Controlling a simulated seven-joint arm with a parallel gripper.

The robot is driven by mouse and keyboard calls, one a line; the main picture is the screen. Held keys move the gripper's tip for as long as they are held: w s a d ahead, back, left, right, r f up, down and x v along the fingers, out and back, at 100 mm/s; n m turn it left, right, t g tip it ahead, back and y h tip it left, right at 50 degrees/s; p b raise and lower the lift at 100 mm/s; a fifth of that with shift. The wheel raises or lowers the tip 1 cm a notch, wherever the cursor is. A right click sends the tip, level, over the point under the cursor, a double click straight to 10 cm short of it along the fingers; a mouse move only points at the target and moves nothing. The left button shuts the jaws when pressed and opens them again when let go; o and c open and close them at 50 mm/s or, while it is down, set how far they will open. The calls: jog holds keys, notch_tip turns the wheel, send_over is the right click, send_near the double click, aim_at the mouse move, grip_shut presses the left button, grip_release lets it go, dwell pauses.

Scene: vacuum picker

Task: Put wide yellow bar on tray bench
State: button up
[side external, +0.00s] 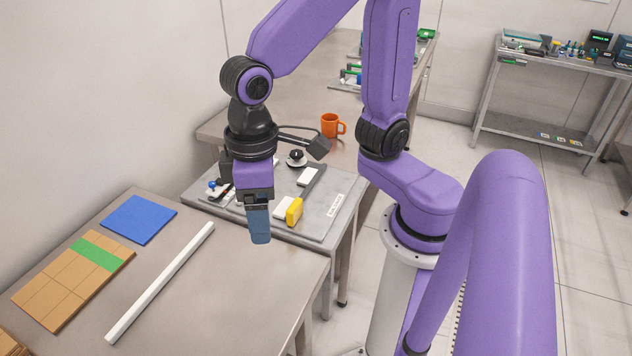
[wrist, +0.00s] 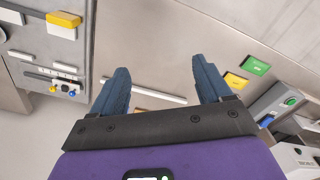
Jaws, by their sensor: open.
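A yellow bar (side external: 294,212), the one that best fits the wide yellow bar, lies near the front edge of a grey tray-like panel (side external: 330,217), beside a white block and a long grey bar. It also shows at the top left of the wrist view (wrist: 64,19). My gripper (side external: 260,238) points down, left of the yellow bar in the side view and apart from it. In the wrist view its two blue fingers (wrist: 163,78) are spread with nothing held between them. I cannot tell for certain which surface is the tray bench.
The near metal bench (side external: 235,285) carries a white strip (side external: 160,285), a blue square (side external: 139,219) and a brown board with a green band (side external: 75,280). An orange mug (side external: 331,125) stands behind the panel. The near bench's right part is clear.

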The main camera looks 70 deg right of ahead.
jog(key=s+d+f+n, duration=0.1)
jog(key=s+d+n, duration=0.5)
jog(key=d, duration=0.5)
jog(key=shift+s+f, duration=0.25)
jog(key=shift+s, duration=0.5)
jog(key=shift+d, duration=0.1)
